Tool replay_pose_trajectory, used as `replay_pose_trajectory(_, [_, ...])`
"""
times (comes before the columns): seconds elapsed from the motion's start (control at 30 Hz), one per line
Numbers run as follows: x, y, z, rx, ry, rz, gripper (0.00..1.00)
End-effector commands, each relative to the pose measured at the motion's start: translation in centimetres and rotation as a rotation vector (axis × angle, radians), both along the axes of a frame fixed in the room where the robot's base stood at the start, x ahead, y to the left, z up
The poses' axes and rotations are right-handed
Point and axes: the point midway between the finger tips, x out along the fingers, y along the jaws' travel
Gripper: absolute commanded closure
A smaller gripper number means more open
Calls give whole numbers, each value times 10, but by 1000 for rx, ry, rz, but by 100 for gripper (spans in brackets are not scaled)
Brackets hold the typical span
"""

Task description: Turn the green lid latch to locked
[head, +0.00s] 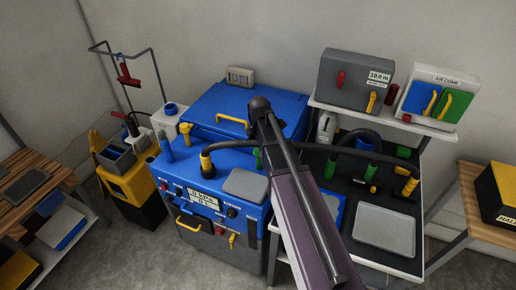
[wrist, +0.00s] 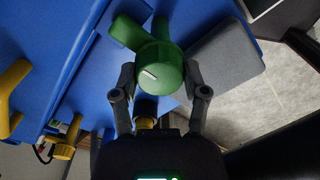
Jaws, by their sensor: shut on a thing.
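The green lid latch (wrist: 160,68) is a round knob with a short white mark and a lobe reaching to the upper left in the wrist view. My gripper (wrist: 160,76) is shut on it, one finger on each side of the knob. In the head view, a bit of green (head: 257,158) beside my arm appears to be the latch; my arm hides the gripper there. The latch is on the blue machine (head: 228,162), which has a pressure readout on its front. I cannot tell from the mark whether the latch is locked.
A grey pad (head: 245,184) lies on the machine top near the latch. A yellow-ended hose (head: 207,160) stands at its left. A black bench (head: 345,190) with green fittings and a grey tray (head: 385,228) is at the right. A yellow cart (head: 130,180) stands at the left.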

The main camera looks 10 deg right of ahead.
Motion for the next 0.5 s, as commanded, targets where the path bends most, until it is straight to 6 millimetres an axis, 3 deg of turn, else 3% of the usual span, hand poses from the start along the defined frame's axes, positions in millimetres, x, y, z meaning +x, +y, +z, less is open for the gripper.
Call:
replay_pose_trajectory(0.17, [2, -2, 0, -4, -4, 0, 90])
replay_pose_trajectory(0.2, [2, -2, 0, -4, -4, 0, 36])
replay_pose_trajectory(0.3, [2, -1, 0, -3, -4, 0, 8])
replay_pose_trajectory(0.5, [1, -1, 0, -2, -2, -1, 8])
